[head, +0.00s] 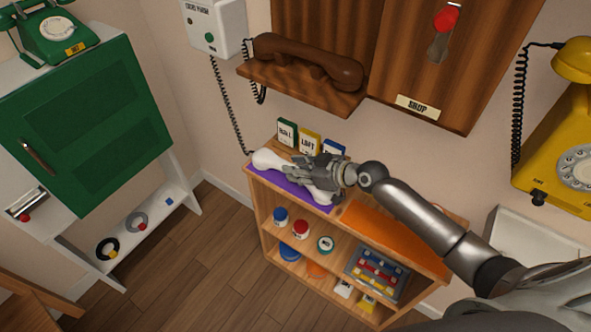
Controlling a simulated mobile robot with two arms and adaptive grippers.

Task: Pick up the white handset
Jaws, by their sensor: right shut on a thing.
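The white handset (269,160) lies along the purple mat (262,181) on top of the wooden shelf unit. Its left end and part of its right end show; my gripper covers the middle. My right gripper (308,173) reaches in from the right and is shut on the handset. The handset looks to be at or just above the mat; I cannot tell if it touches. My left gripper is not in view.
Small labelled boxes (309,142) stand behind the handset. An orange mat (376,232) covers the shelf top's right part. A brown handset (305,62) rests on a wall ledge above. A green cabinet (85,125) stands left, a yellow phone (560,150) right.

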